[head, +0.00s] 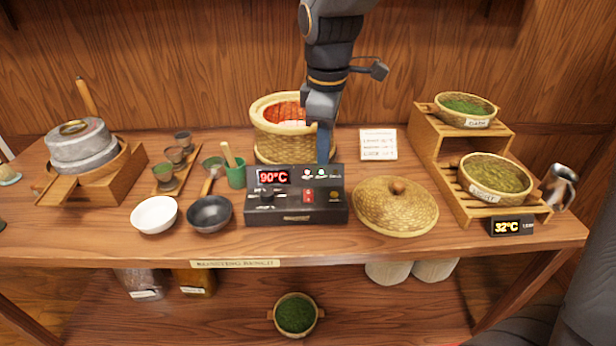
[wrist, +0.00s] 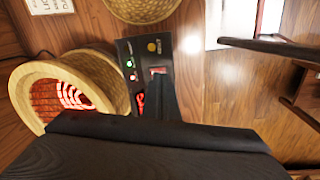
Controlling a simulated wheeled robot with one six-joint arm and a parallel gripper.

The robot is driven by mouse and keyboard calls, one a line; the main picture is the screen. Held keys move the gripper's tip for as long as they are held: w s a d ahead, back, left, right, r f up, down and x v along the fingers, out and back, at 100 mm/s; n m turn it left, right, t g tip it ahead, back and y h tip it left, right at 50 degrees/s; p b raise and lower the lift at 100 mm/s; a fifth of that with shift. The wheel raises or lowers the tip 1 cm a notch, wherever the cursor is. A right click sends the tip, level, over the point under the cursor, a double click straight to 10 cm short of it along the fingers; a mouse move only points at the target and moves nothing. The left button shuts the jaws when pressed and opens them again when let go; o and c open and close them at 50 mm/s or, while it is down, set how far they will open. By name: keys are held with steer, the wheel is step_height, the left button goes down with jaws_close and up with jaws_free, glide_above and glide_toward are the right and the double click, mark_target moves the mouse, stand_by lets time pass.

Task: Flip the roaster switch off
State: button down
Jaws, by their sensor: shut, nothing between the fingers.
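The black roaster control box (head: 297,212) stands near the front middle of the table, its display (head: 273,177) reading 90°C. Its red switch (head: 308,195) sits right of centre, below a red and a green lamp. In the wrist view the switch (wrist: 157,70) shows just beyond my fingertips. My gripper (head: 323,160) is shut and empty, pointing down at the back edge of the box. In the wrist view its dark fingers (wrist: 164,88) overlap the box; I cannot tell whether they touch it. The woven roaster (head: 268,143) behind the box glows red inside.
A woven lid (head: 395,212) lies right of the box, and a black pan (head: 209,214) and white bowl (head: 154,215) lie left. A small card (head: 378,144) stands behind the lid. A wooden stepped rack (head: 456,172) with tea baskets stands at right.

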mark_target(309, 192)
steer(key=a+r+n, duration=0.1)
steer(key=w+a+r+n, duration=0.1)
steer(key=a+r+n, duration=0.1)
steer(key=shift+w, duration=0.25)
steer(key=f+p, duration=0.1)
steer(key=f, duration=0.3)
steer(key=w+f+p, duration=0.1)
steer(key=f, duration=0.4)
steer(key=f+p, duration=0.1)
steer(key=f, duration=0.4)
steer(key=shift+w+p, duration=0.3)
steer(key=shift+d, duration=0.1)
